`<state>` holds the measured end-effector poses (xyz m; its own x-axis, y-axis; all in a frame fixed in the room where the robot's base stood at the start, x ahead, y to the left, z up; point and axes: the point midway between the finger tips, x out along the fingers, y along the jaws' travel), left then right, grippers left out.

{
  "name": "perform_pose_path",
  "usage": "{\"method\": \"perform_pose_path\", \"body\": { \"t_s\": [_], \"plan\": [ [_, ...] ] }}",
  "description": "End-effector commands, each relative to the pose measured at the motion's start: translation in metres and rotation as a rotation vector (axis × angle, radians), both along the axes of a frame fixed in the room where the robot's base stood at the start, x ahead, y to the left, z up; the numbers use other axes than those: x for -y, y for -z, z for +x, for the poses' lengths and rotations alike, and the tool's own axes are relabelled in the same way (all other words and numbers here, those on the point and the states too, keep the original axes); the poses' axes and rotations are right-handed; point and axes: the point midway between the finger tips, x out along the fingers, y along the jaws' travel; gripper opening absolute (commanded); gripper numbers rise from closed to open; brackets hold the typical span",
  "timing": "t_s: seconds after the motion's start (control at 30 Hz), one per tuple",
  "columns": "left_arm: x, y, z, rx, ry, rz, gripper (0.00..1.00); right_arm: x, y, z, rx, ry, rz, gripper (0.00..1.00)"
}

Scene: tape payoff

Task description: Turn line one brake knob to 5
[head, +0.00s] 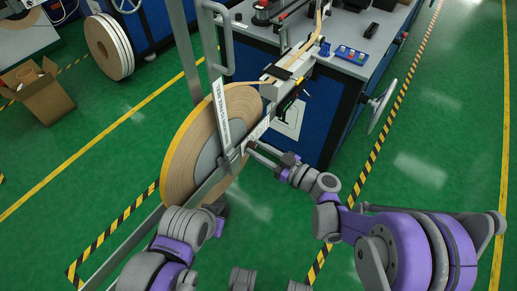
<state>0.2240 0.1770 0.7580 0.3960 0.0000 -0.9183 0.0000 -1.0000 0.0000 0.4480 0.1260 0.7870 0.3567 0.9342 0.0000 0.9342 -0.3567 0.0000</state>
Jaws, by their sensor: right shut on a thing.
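A large tan tape reel (185,155) with a yellow rim and grey hub stands upright on a metal payoff frame. My right gripper (252,147) reaches in from the lower right to the front of the hub. It is shut on a small part at the hub's centre, apparently the brake knob, which the fingers mostly cover. The knob's scale and setting are too small to read. A white label strip (221,114) with dark print runs down the bar over the reel. My left arm is low at the reel's bottom edge, and its fingers do not show.
A blue machine (325,125) with a grey top and a handwheel (382,103) stands behind on the right. Tape runs from the reel to it. A cardboard box (38,92) and another reel (108,48) are at the left.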

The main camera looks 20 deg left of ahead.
Motion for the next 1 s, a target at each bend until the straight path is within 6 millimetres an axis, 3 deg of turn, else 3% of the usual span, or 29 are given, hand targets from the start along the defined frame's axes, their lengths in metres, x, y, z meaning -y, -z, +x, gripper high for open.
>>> {"method": "perform_pose_path", "body": {
  "t_s": [0.53, 1.0],
  "plan": [
    [0.0, 0.002, 0.0, -0.001, 0.0, 0.0, 0.0, 0.0, 0.0, 0.0, -0.058, 0.0, 0.021, 0.0],
    [0.0, 0.012, 0.001, -0.004, 0.0, 0.0, 0.0, 0.0, 0.001, 0.0, -0.414, 0.0, 0.151, 0.0]
  ]
}}
